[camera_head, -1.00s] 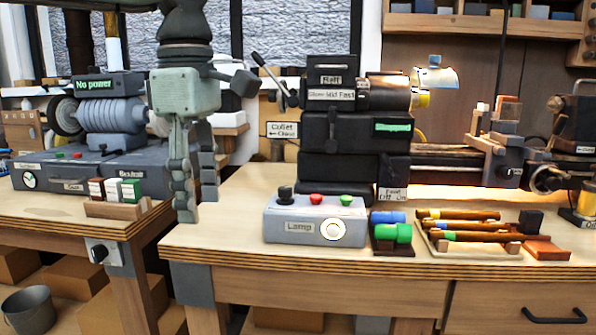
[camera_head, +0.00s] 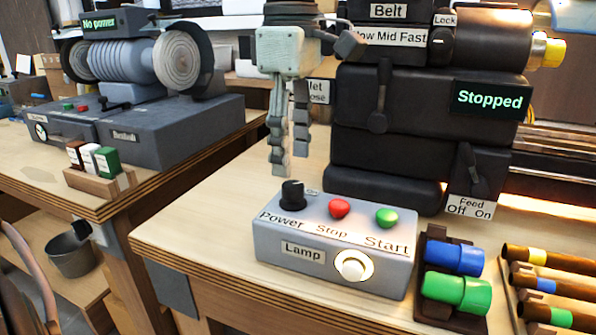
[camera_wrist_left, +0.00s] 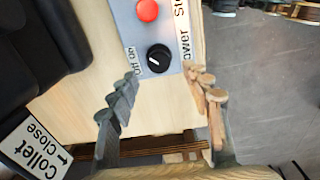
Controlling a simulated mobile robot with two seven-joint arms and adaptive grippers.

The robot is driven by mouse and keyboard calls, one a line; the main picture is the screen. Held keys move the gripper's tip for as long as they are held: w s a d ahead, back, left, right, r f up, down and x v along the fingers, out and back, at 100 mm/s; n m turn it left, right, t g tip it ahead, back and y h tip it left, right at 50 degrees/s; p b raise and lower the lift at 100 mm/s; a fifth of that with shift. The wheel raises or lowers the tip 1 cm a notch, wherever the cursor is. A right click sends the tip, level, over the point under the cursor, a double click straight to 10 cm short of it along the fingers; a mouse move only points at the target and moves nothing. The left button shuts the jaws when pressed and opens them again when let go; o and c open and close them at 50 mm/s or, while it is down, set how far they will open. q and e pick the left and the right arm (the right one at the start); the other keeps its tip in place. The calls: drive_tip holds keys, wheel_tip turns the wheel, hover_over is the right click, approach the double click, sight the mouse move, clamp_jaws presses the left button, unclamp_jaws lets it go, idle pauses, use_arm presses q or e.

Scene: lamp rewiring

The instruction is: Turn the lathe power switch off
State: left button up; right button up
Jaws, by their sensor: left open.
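The lathe power switch is a black round knob (camera_head: 293,195) on the left end of the grey control box (camera_head: 335,250), above the label "Power". In the left wrist view the knob (camera_wrist_left: 158,58) carries a white pointer line, beside small "Off On" lettering; I cannot tell for sure which word it points to. A red Stop button (camera_head: 339,208) and a green Start button (camera_head: 387,217) sit to its right. My left gripper (camera_head: 288,165) points down, open and empty, just above and behind the knob, apart from it. My right gripper is not in view.
The black lathe body (camera_head: 420,120), with a "Stopped" display (camera_head: 489,99), stands behind the box. A rack with blue and green cylinders (camera_head: 455,275) is at the box's right. The bench front edge (camera_head: 200,277) is close. Another machine (camera_head: 130,70) stands left.

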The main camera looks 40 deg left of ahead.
sight(293, 184)
use_arm(q)
wheel_tip(293, 184, down, 4)
drive_tip(key=shift+r, duration=0.1)
drive_tip(key=shift+f, duration=0.4)
drive_tip(key=shift+w, duration=0.1)
drive_tip(key=c, duration=0.6)
clamp_jaws()
drive_tip(key=shift+n+b, duration=0.75)
drive_tip(key=shift+n, duration=0.25)
drive_tip(key=n+b, duration=0.3)
drive_tip(key=n, duration=0.4)
drive_tip(key=n+b, duration=0.2)
drive_tip(key=n, duration=0.2)
drive_tip(key=shift+n, duration=0.3)
drive_tip(key=n, duration=0.4)
drive_tip(key=shift+b, duration=0.35)
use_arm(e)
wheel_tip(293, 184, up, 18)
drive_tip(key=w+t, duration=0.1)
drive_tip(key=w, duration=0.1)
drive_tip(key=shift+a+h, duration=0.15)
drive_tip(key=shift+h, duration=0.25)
use_arm(q)
drive_tip(key=shift+r, duration=0.1)
